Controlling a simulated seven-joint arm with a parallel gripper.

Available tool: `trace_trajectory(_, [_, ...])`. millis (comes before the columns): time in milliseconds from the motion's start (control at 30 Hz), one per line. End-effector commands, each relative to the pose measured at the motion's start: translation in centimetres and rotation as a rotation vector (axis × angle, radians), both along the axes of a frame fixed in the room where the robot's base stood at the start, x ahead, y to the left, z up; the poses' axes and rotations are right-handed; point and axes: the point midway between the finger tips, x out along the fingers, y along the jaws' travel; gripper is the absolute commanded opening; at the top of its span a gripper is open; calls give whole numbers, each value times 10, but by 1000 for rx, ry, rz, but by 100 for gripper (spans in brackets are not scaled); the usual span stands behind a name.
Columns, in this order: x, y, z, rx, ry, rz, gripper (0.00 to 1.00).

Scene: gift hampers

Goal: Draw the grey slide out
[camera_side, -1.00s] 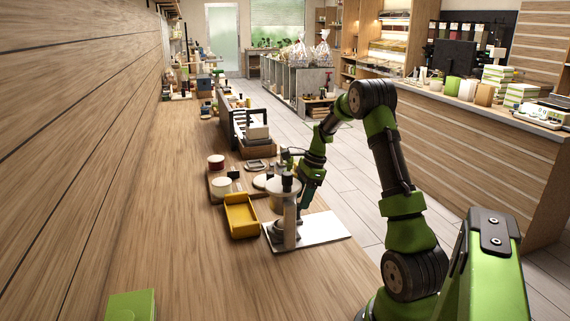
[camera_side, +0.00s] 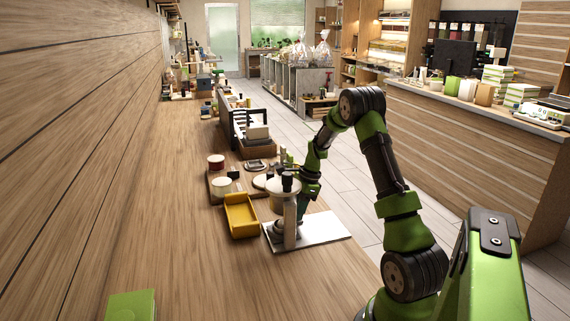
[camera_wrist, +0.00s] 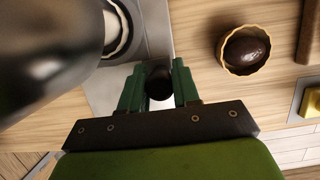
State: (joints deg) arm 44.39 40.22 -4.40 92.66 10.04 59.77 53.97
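A press-like device with a pale column (camera_side: 289,222) and a round top stands on a light grey plate (camera_side: 325,231) on the wooden counter. In the wrist view a flat grey piece (camera_wrist: 157,28) runs up from a dark round knob (camera_wrist: 159,80); I cannot tell where a slide ends and the base begins.
A yellow tray (camera_side: 241,216) stands left of the device. Behind it are a red-sided tub (camera_side: 216,162) and a white-topped tub (camera_side: 221,185). A dark round item in a gold cup (camera_wrist: 244,50) is at the right of the wrist view. The counter's left front is mostly clear.

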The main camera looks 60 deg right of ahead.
Motion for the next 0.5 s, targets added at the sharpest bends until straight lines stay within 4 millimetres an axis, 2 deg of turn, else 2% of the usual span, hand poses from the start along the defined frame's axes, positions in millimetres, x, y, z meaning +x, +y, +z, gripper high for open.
trace_trajectory(33, [0, 0, 0, 0, 0, 0, 23])
trace_trajectory(100, [0, 0, 0, 0, 0, 0, 16])
trace_trajectory(500, [-11, -12, 0, -2, 0, -3, 16])
